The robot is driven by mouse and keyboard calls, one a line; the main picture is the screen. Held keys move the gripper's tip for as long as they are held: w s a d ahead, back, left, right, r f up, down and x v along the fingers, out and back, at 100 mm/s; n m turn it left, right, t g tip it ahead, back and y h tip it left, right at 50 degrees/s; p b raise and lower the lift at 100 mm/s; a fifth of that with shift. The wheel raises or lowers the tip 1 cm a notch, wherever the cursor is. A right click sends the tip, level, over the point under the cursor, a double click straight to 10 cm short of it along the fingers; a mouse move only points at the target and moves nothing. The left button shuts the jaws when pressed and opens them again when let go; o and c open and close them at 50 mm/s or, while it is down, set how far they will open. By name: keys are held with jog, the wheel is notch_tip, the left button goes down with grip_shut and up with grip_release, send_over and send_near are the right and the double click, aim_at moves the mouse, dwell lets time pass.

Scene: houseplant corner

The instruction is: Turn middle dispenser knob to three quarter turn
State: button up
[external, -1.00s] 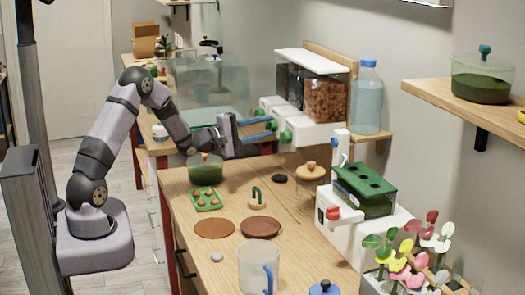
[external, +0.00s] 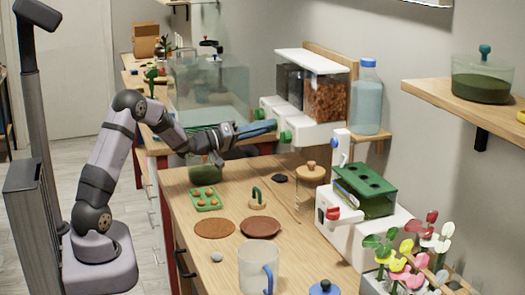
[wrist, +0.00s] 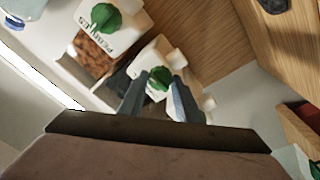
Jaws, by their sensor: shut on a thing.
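The dispenser (external: 318,132) is a white unit with clear bins and green knobs at the wall side of the counter. Its middle knob (wrist: 159,78) is green and sits on a white block, between my fingertips in the wrist view. My gripper (external: 274,126) reaches it from the left, with blue fingers; it also shows in the wrist view (wrist: 162,84), shut on this knob. The fingers hide the middle knob in the external view. The near knob (external: 285,137), on the block marked PEBBLES, is free; it also shows in the wrist view (wrist: 106,15).
A water bottle (external: 367,97) stands right of the dispenser. A glass tank (external: 212,88) stands behind.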

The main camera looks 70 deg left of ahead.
jog(key=n+g+b, duration=0.1)
jog(key=n+b, duration=0.4)
jog(key=n, duration=0.6)
jog(key=n+g+b, duration=0.1)
jog(key=n+b, duration=0.5)
jog(key=n, duration=0.6)
jog(key=r+n+b, duration=0.1)
jog(key=n+b, duration=0.4)
jog(key=n, duration=0.7)
jog(key=shift+g+h, duration=0.3)
jog(key=shift+g, duration=0.1)
jog(key=o, duration=1)
